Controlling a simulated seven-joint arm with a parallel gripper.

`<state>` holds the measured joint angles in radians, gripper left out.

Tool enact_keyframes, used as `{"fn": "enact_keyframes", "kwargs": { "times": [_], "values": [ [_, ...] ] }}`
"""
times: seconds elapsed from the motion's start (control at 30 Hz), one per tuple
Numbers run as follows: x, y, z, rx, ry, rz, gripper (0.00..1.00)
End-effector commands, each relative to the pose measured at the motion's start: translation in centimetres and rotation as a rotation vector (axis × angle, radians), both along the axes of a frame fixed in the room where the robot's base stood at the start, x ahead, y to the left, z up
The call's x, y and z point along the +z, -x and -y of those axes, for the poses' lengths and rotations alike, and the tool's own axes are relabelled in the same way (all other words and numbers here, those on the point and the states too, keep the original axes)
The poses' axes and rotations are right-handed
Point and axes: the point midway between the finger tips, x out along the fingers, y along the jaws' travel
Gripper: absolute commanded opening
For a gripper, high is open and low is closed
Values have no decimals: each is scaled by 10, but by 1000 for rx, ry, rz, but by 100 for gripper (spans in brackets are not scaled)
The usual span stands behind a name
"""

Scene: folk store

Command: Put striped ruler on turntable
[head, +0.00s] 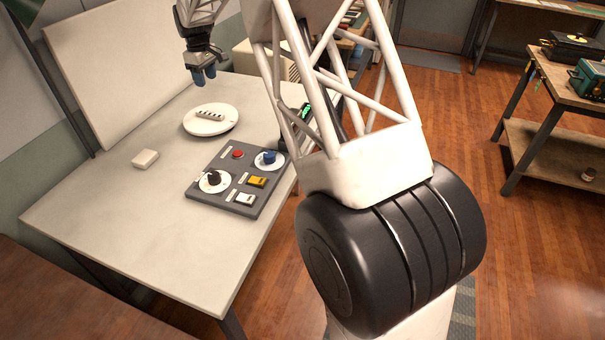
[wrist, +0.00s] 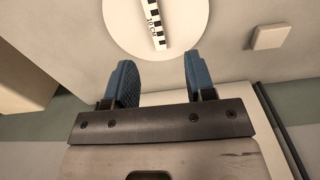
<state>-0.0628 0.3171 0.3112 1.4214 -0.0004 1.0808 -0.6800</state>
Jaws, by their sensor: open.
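The striped ruler (head: 210,115), short with black and white marks, lies on the round white turntable (head: 197,129) on the table. In the wrist view the ruler (wrist: 155,22) lies across the turntable (wrist: 118,28), partly cut off by the top edge. My gripper (head: 204,80) is above the table, behind the turntable in the head view. In the wrist view its blue fingertips (wrist: 159,80) are spread apart with nothing between them. The ruler is apart from the fingers.
A grey control panel (head: 222,200) with knobs and buttons sits at the table's right side. A small white block (head: 145,159) lies left of the turntable. A white board (head: 115,65) stands along the back. The table's front left (head: 130,215) is clear.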

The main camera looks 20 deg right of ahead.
Motion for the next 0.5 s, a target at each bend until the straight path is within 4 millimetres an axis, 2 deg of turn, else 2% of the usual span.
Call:
{"fn": "enact_keyframes", "kwargs": {
  "times": [0.2, 0.5],
  "values": [
    [39, 50, 9, -67, -2, 23, 50],
    [83, 131, 21, -170, -7, 53, 50]
  ]
}}
